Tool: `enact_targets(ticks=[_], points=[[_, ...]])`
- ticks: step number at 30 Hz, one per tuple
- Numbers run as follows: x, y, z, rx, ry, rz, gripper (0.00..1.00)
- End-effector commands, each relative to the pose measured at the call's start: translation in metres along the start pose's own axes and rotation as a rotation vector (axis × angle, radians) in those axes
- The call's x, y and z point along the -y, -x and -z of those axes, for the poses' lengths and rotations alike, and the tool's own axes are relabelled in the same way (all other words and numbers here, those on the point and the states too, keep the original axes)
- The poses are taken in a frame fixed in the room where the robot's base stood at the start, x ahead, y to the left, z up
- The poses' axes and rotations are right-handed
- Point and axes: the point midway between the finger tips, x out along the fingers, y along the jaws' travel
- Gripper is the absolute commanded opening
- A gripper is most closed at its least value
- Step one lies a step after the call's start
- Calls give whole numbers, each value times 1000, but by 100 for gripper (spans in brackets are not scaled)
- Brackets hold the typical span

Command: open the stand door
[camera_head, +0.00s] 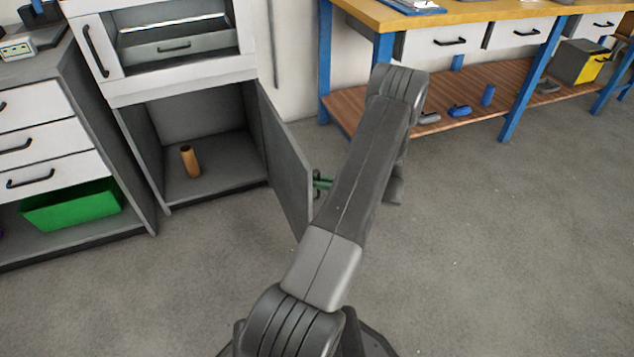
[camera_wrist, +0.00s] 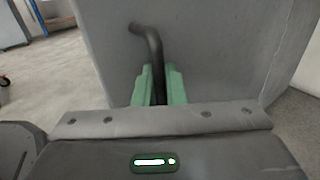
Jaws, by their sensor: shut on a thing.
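The stand door (camera_head: 285,160) is the grey panel hinged at the right side of the stand's lower compartment (camera_head: 205,170). It stands swung well open, and the compartment's inside shows. In the wrist view the door (camera_wrist: 220,50) fills much of the picture, with its dark bar handle (camera_wrist: 150,45) running down between my green fingers. My gripper (camera_wrist: 158,85) is shut on this handle. In the head view my gripper (camera_head: 322,181) shows in part at the door's outer face; my arm hides some of it.
An orange-brown cylinder (camera_head: 190,161) stands inside the compartment. A drawer cabinet with a green bin (camera_head: 72,205) is at the left. A workbench with blue legs (camera_head: 527,82) and a wooden lower shelf (camera_head: 385,125) is at the back right. The floor at right is clear.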

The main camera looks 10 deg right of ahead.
Motion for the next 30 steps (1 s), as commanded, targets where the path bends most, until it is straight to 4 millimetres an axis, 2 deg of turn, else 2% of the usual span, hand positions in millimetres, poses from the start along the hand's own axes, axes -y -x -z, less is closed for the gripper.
enact_targets(ticks=[17,18,26,30], points=[[-1,2,2,-3,-5,-12,0],[-1,2,2,-3,-5,-12,15],[0,2,1,-2,-2,-10,15],[1,12,0,-1,-1,-8,15]])
